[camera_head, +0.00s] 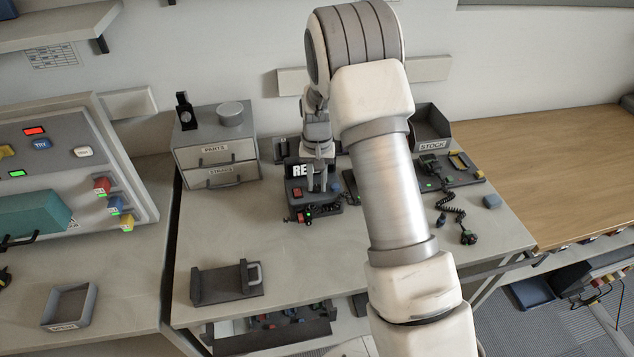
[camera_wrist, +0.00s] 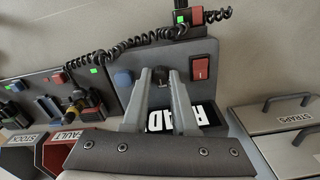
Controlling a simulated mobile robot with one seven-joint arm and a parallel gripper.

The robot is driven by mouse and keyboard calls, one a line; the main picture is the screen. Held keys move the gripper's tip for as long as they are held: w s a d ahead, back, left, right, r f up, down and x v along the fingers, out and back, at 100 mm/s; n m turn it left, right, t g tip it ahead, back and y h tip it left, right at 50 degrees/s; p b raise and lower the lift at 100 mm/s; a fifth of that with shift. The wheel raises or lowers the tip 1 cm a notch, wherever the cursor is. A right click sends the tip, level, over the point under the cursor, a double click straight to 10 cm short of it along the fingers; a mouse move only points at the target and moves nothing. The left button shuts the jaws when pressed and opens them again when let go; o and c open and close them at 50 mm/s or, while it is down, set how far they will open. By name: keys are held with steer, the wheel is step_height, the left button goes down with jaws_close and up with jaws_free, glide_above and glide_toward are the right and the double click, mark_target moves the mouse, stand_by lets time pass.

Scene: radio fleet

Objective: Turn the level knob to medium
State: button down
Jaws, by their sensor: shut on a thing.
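The level knob (camera_wrist: 160,74) looks small and dark on the grey radio unit's face. It sits between the fingertips of my gripper (camera_wrist: 160,80), which is shut on it; the fingers hide much of the knob and any marks around it, so its setting cannot be read. The radio unit (camera_wrist: 205,48) has a red rocker switch (camera_wrist: 200,68) on one side of the knob and a blue button (camera_wrist: 124,79) on the other. In the head view my gripper (camera_head: 318,186) comes down onto the unit (camera_head: 325,205) on the bench.
A coiled black cord (camera_wrist: 140,40) runs along the unit's edge. A drawer box (camera_head: 215,158) stands to the left. A second device (camera_head: 455,172) with a coiled cord and a STOCK bin (camera_head: 432,135) are to the right. An empty dark cradle (camera_head: 225,283) lies at front left.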

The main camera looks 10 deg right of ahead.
mark_target(317, 186)
stand_by(0.3)
steer(key=c, duration=0.7)
jaws_free()
step_height(317, 186, up, 18)
steer(key=shift+f, duration=0.2)
